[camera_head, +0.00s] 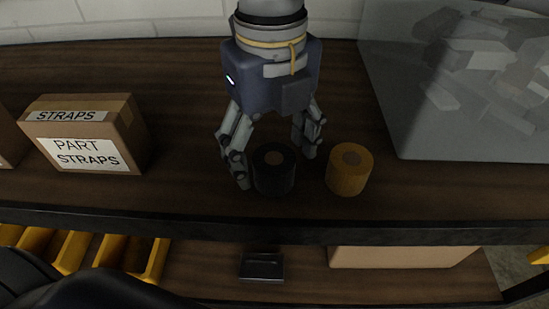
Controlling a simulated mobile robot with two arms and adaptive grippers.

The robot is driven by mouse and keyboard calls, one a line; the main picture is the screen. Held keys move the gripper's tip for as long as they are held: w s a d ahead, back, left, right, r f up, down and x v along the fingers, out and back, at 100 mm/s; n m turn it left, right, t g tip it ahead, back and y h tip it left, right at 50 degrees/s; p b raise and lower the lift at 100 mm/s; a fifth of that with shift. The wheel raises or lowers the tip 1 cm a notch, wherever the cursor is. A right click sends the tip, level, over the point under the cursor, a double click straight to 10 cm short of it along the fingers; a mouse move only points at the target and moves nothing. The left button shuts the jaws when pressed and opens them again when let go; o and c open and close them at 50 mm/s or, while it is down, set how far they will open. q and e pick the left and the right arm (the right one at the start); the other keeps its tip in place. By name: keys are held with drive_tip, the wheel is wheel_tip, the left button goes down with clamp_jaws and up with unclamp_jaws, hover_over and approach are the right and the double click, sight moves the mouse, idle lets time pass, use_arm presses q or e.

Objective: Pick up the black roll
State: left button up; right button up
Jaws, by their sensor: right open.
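The black roll (274,178) stands upright on the dark wooden shelf, near its front edge. My right gripper (272,168) comes down from above with its fingers spread open around the black roll. One finger is close to the left side of the roll, and the other is behind it to the right. I cannot tell whether either finger touches it. My left gripper is not in view.
A yellow roll (348,172) stands just right of the black one. A cardboard box labelled straps (132,130) is at the left, and a grey translucent bin (440,130) at the right. A lower shelf holds yellow bins (150,262), a small black item (262,266) and a cardboard box (400,257).

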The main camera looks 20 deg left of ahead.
sight(273, 156)
wheel_tip(273, 156, down, 3)
drive_tip(key=shift+w+f+p, duration=0.1)
drive_tip(key=shift+w+p, duration=0.05)
drive_tip(key=shift+p, duration=0.25)
drive_tip(key=shift+f, duration=0.1)
drive_tip(key=c, duration=1)
drive_tip(key=shift+c, duration=1)
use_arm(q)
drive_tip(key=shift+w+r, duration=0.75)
